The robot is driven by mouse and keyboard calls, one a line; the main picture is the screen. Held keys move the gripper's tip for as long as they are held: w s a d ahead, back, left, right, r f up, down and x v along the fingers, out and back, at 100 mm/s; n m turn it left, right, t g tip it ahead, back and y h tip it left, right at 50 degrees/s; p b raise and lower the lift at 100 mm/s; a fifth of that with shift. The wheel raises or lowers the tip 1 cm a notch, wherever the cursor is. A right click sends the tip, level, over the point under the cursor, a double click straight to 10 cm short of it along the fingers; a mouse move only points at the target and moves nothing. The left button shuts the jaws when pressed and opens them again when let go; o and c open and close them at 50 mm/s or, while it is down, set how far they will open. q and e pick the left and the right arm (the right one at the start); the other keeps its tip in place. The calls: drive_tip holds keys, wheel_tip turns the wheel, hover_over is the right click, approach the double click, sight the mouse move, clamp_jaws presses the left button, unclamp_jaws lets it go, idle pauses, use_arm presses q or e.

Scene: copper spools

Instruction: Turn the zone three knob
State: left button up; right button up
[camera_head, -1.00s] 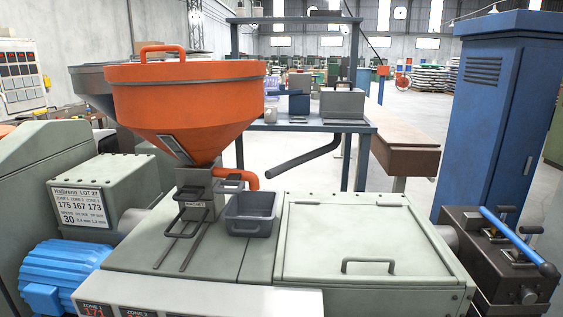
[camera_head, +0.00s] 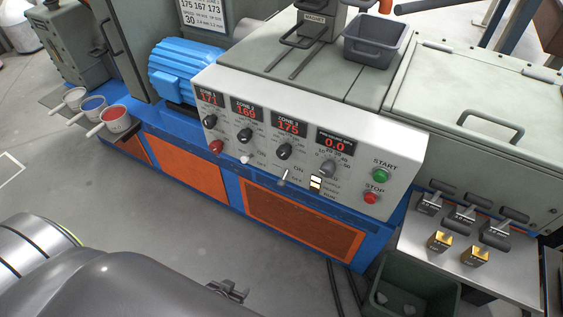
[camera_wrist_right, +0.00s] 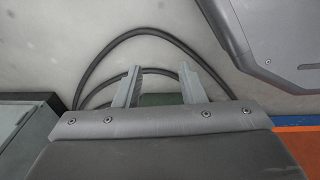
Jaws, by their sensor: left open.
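The zone three knob (camera_head: 284,151) is a black knob on the white sloped control panel (camera_head: 405,148), below a red display reading 175. The zone two knob (camera_head: 246,135), under 169, and the zone one knob (camera_head: 210,121), under 171, are to its left. My left gripper (camera_head: 229,287) is at the bottom of the head view, partly hidden by my grey arm. It is open and well apart from the panel. My right gripper (camera_wrist_right: 158,82) shows only in its wrist view, with its fingers apart and no object visibly held between them.
A green START button (camera_head: 381,175), a red STOP button (camera_head: 371,198) and a pressure knob (camera_head: 327,168) are at the panel's right. A dark green bin (camera_head: 410,301) stands on the floor. Dark cables (camera_wrist_right: 150,33) loop across the floor in the right wrist view.

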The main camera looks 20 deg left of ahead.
sight(281, 156)
use_arm(q)
drive_tip(key=w+d+r+t+b, duration=0.2)
drive_tip(key=w+r+t+b, duration=0.1)
drive_tip(key=w+r, duration=0.5)
wheel_tip(281, 156, up, 29)
drive_tip(key=m+t+h+b, duration=0.1)
drive_tip(key=t+b, duration=0.4)
drive_tip(key=t, duration=0.3)
use_arm(e)
drive_tip(key=w+f, duration=0.3)
drive_tip(key=w, duration=0.2)
use_arm(q)
drive_tip(key=shift+m, duration=0.3)
drive_tip(key=w+p, duration=0.1)
drive_tip(key=w, duration=0.4)
drive_tip(key=w+d+p, duration=0.1)
drive_tip(key=w+p, duration=0.1)
drive_tip(key=w, duration=0.4)
drive_tip(key=w+d+p, duration=0.1)
drive_tip(key=w, duration=0.4)
drive_tip(key=shift+w+f+p, duration=0.1)
drive_tip(key=shift+w+p, duration=0.2)
drive_tip(key=shift+w, duration=0.55)
use_arm(e)
drive_tip(key=s+f, duration=0.1)
drive_tip(key=s, duration=0.5)
drive_tip(key=shift+d+f, duration=0.35)
drive_tip(key=shift+f, duration=0.05)
